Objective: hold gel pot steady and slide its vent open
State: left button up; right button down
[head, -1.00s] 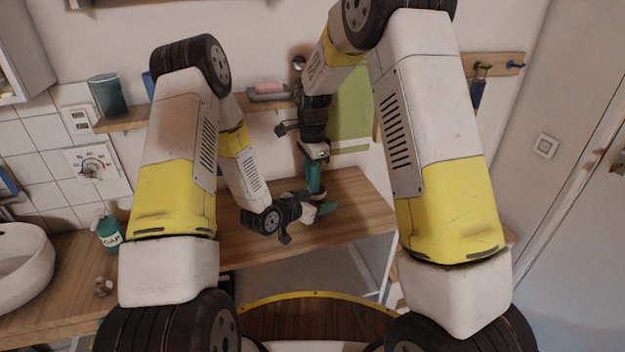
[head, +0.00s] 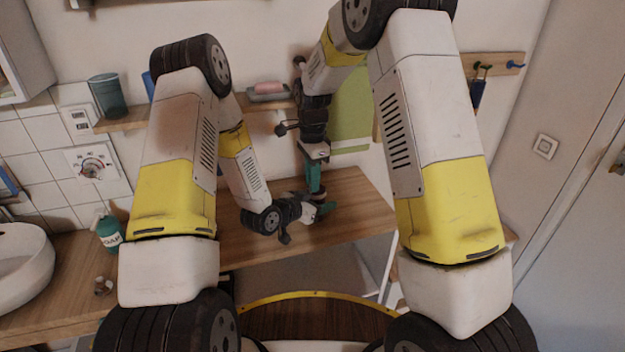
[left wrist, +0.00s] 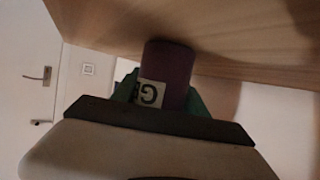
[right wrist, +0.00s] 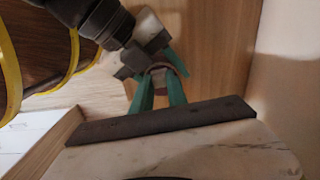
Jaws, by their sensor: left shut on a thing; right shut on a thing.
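The gel pot (left wrist: 172,72) is a dark purple cylinder with a white label showing a "G" in the left wrist view. My right gripper (head: 316,185) comes down from above. In the right wrist view its green fingers (right wrist: 160,85) are shut at the pot's top, where a pale, reddish-edged part shows between them. The vent itself cannot be made out. In the head view the grippers hide most of the pot.
The wooden surface (head: 355,215) around the pot is mostly clear. A soap bottle (head: 109,232) and a white basin (head: 22,265) are at the left. A wall shelf (head: 120,122) holds a dark cup (head: 107,95) and a tray with a pink item (head: 269,90).

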aim_at(321, 187)
dwell(0.3)
jog(key=shift+w+d, duration=0.3)
jog(key=shift+d, duration=0.35)
jog(key=shift+w+d, duration=0.25)
jog(key=shift+d, duration=0.35)
jog(key=c, duration=1.3)
grip_release()
notch_tip(321, 187, up, 12)
